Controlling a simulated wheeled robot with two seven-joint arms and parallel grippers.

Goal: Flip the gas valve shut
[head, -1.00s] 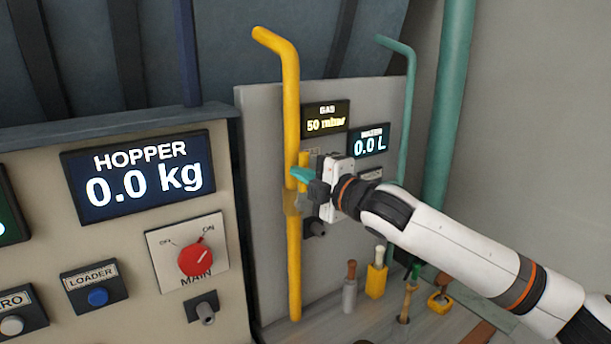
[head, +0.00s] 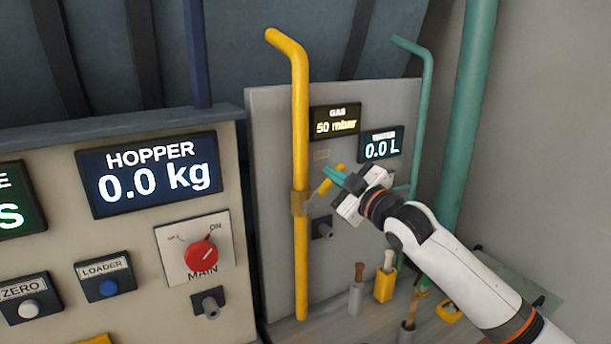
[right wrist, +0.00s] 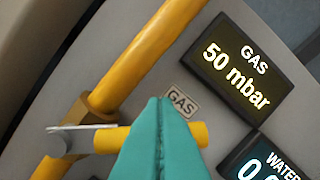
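The gas valve's yellow lever (head: 325,187) sits on the vertical yellow gas pipe (head: 301,110), at a metal valve body (head: 301,203). The lever slants up and to the right, away from the pipe's line. In the right wrist view the lever (right wrist: 105,140) crosses the picture, with its free end to the right of my fingers. My right gripper (head: 331,175) has its teal fingertips together, with nothing seen between them. The fingertips (right wrist: 160,105) cover the middle of the lever; I cannot tell whether they touch it. The gas display (head: 335,122) reads 50 mbar. My left gripper is not in view.
The water display (head: 381,145) and green water pipe (head: 427,110) are right of the lever. A dark knob (head: 322,228) sticks out below it. Brushes or tools in holders (head: 384,280) stand on the ledge below. The hopper panel (head: 130,250) is at left.

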